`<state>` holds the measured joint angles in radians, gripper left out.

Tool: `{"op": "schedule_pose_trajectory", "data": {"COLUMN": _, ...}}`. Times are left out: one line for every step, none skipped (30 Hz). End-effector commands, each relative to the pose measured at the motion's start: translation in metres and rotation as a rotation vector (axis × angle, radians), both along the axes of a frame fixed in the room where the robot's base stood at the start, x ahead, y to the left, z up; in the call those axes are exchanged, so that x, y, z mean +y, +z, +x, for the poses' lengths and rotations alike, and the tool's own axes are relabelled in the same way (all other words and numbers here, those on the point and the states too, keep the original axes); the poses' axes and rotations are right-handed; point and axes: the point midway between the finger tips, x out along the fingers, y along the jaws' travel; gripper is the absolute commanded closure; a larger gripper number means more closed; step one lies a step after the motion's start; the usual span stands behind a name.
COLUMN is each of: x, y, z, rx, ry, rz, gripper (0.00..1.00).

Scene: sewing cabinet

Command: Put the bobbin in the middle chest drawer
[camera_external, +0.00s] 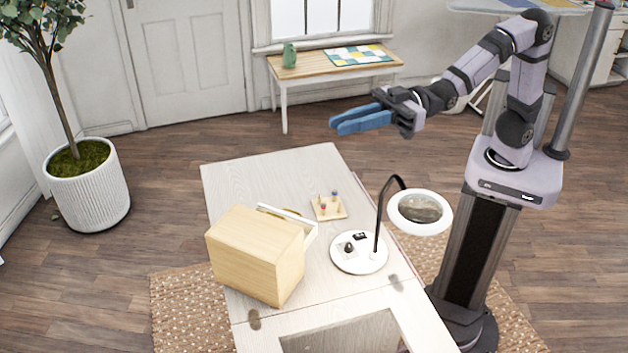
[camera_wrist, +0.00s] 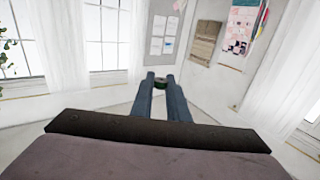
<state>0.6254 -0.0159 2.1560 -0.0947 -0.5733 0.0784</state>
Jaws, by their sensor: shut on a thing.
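My gripper (camera_external: 334,126) is held level in the air, above and beyond the far end of the cabinet table, its blue fingers pointing left. In the wrist view, my gripper (camera_wrist: 161,77) is shut on a small dark green thing, seemingly the bobbin (camera_wrist: 160,84), between the fingertips. The bobbin cannot be made out in the external view. The light wooden chest (camera_external: 255,255) stands on the table, well below my gripper and to its left. A pale drawer (camera_external: 308,236) sticks out from its far right side; which level it is cannot be told.
A magnifier lamp (camera_external: 419,212) rises from a round white base (camera_external: 344,264) right of the chest. A small wooden rack (camera_external: 331,215) with colored spools stands between. The far part of the tabletop (camera_external: 265,180) is clear. A side table (camera_external: 300,70) stands at the back wall.

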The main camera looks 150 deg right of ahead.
Motion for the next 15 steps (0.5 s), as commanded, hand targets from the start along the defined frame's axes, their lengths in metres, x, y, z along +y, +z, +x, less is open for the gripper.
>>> {"op": "schedule_pose_trajectory", "data": {"x": 0.019, "y": 0.016, "z": 0.016, "rx": -0.005, "ry": 0.058, "rz": -0.006, "gripper": 1.00}}
{"op": "schedule_pose_trajectory", "data": {"x": 0.030, "y": 0.023, "z": 0.025, "rx": -0.003, "ry": 0.091, "rz": -0.006, "gripper": 1.00}}
{"op": "schedule_pose_trajectory", "data": {"x": 0.045, "y": 0.032, "z": 0.037, "rx": -0.002, "ry": 0.137, "rz": -0.005, "gripper": 1.00}}
{"op": "schedule_pose_trajectory", "data": {"x": 0.057, "y": 0.037, "z": 0.045, "rx": -0.002, "ry": 0.171, "rz": -0.004, "gripper": 1.00}}
{"op": "schedule_pose_trajectory", "data": {"x": 0.069, "y": 0.043, "z": 0.053, "rx": -0.001, "ry": 0.203, "rz": -0.005, "gripper": 1.00}}
{"op": "schedule_pose_trajectory", "data": {"x": 0.081, "y": 0.048, "z": 0.061, "rx": 0.000, "ry": 0.241, "rz": -0.004, "gripper": 1.00}}
{"op": "schedule_pose_trajectory", "data": {"x": 0.091, "y": 0.052, "z": 0.067, "rx": -0.001, "ry": 0.270, "rz": -0.004, "gripper": 1.00}}
{"op": "schedule_pose_trajectory", "data": {"x": 0.101, "y": 0.055, "z": 0.072, "rx": 0.001, "ry": 0.295, "rz": -0.004, "gripper": 1.00}}
{"op": "schedule_pose_trajectory", "data": {"x": 0.113, "y": 0.060, "z": 0.079, "rx": 0.001, "ry": 0.330, "rz": -0.004, "gripper": 1.00}}
{"op": "schedule_pose_trajectory", "data": {"x": 0.122, "y": 0.063, "z": 0.084, "rx": -0.001, "ry": 0.354, "rz": -0.004, "gripper": 1.00}}
{"op": "schedule_pose_trajectory", "data": {"x": 0.131, "y": 0.066, "z": 0.088, "rx": 0.000, "ry": 0.379, "rz": -0.005, "gripper": 1.00}}
{"op": "schedule_pose_trajectory", "data": {"x": 0.143, "y": 0.070, "z": 0.093, "rx": -0.001, "ry": 0.411, "rz": -0.005, "gripper": 1.00}}
{"op": "schedule_pose_trajectory", "data": {"x": 0.152, "y": 0.073, "z": 0.097, "rx": 0.000, "ry": 0.434, "rz": -0.004, "gripper": 1.00}}
{"op": "schedule_pose_trajectory", "data": {"x": 0.161, "y": 0.076, "z": 0.101, "rx": 0.000, "ry": 0.459, "rz": -0.005, "gripper": 1.00}}
{"op": "schedule_pose_trajectory", "data": {"x": 0.173, "y": 0.079, "z": 0.106, "rx": 0.000, "ry": 0.490, "rz": -0.005, "gripper": 1.00}}
